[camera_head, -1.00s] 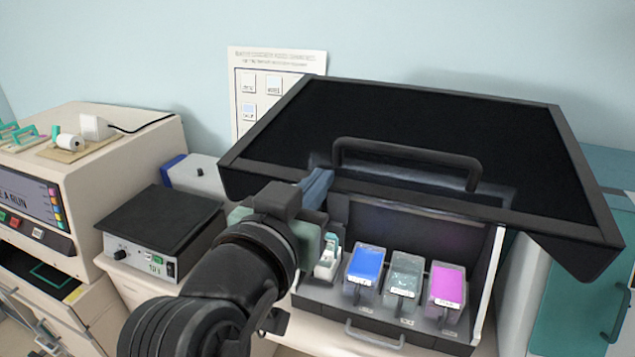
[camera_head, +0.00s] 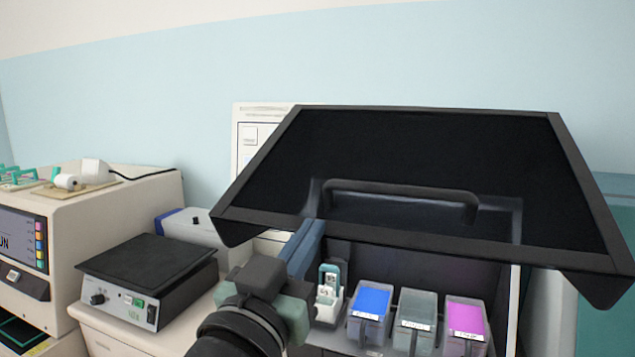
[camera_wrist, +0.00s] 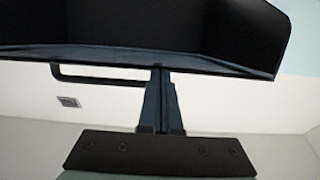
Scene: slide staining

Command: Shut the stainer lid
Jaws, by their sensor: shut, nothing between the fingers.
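The stainer lid (camera_head: 420,165) is a dark panel with a black frame, raised and tilted open above the stainer. Its black bar handle (camera_head: 400,190) runs along the front part. In the wrist view the lid (camera_wrist: 150,30) fills the top, with its handle (camera_wrist: 100,80) hanging to the left of my fingers. My gripper (camera_head: 318,222) is shut and empty, its blue fingers pointing up at the left part of the lid's front edge. In the wrist view the fingertips of my gripper (camera_wrist: 160,72) reach the lid's edge; whether they touch it I cannot tell.
Inside the stainer stand a blue tub (camera_head: 370,308), a grey-green tub (camera_head: 415,315), a magenta tub (camera_head: 466,320) and a white rack with a teal handle (camera_head: 329,292). A hot plate (camera_head: 148,270) stands to the left, near a beige machine (camera_head: 110,215).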

